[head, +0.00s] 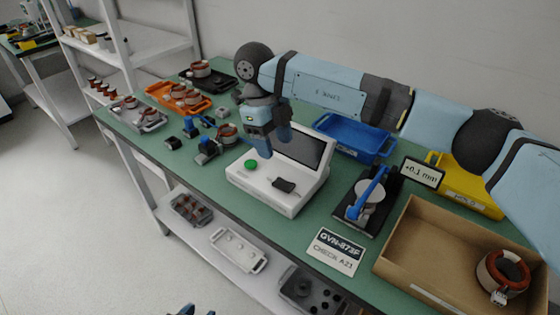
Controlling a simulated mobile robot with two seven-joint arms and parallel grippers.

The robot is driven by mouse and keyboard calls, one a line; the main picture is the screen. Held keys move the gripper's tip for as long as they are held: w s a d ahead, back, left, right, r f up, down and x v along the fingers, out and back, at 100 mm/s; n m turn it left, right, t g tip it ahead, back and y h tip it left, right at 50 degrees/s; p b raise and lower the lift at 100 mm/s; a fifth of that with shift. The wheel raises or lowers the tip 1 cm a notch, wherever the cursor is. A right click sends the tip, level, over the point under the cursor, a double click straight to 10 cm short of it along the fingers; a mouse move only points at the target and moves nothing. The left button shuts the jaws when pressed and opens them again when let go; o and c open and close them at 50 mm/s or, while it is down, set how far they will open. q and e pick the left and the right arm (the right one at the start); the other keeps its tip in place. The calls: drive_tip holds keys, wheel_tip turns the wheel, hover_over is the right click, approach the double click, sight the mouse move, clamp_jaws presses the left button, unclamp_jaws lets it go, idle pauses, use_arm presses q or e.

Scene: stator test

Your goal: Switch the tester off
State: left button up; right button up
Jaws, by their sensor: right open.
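The tester (264,197) is a white box on the green bench, with a dark, blank-looking screen (300,146) at its back. A round green button (251,164) is on the left of its top face, and a black switch-like part (284,185) is at the right. My right gripper (270,141) reaches in from the right, points down and is open and empty. It hangs over the back left of the tester, behind the green button, and hides part of the screen. Small blue tips at the bottom edge (194,311) may be my left gripper.
A blue bin (352,135) stands behind the tester. To the right are a dial gauge stand (369,196), a sign reading "GVN-873F CHECK A21" (336,250) and a cardboard box (420,271) with a wound stator (503,273). Blue clamp fixtures (206,148) stand at the left.

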drive_tip(key=shift+v, duration=2)
